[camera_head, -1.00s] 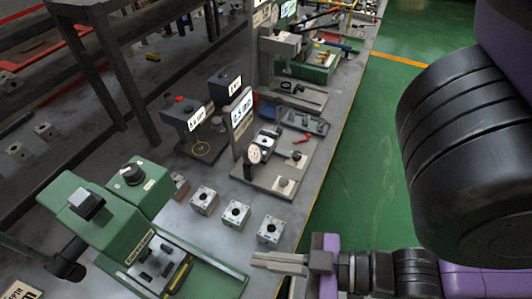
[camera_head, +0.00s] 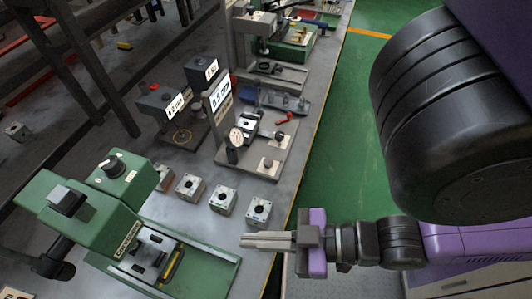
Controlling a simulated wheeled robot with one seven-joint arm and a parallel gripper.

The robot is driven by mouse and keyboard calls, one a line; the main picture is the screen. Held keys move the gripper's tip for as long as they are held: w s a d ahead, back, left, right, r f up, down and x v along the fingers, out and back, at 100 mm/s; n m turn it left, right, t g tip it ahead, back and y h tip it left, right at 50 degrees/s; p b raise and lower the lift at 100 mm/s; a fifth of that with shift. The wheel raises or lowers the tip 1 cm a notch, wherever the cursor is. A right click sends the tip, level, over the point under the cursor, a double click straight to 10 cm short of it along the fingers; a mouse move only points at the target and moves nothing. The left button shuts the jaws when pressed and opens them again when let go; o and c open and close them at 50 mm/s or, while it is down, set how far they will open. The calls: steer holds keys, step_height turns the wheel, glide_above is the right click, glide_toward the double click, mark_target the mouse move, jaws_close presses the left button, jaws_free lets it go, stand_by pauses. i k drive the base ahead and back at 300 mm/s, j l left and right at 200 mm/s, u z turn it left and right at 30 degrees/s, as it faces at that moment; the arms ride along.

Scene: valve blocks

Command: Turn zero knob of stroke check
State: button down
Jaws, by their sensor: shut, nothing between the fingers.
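My gripper (camera_head: 243,240) is shut and empty, with its fingers pointing left over the bench's near right part, close to the front edge. A measuring station with a round dial gauge (camera_head: 236,136) and a tall display sign (camera_head: 220,92) stands on a flat plate at mid-bench. Beside it on the left are two dark boxes with lit readouts, the nearer box (camera_head: 160,105) and the farther box (camera_head: 201,72). The nearer box has a small red part on top. I cannot tell which of these is the stroke check, and no zero knob is clearly readable. My gripper is well apart from all of them.
Several valve blocks stand in a row between my gripper and the stations, the nearest being a grey block (camera_head: 258,211). Green floor (camera_head: 325,150) lies clear to the right.

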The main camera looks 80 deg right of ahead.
mark_target(268, 162)
steer(key=k+z, duration=0.95)
steer(key=k+j, duration=0.1)
steer(key=k, duration=0.3)
steer(key=k+j+z, duration=0.1)
steer(key=k, duration=0.25)
steer(key=i+j, duration=0.25)
steer(key=i, duration=0.25)
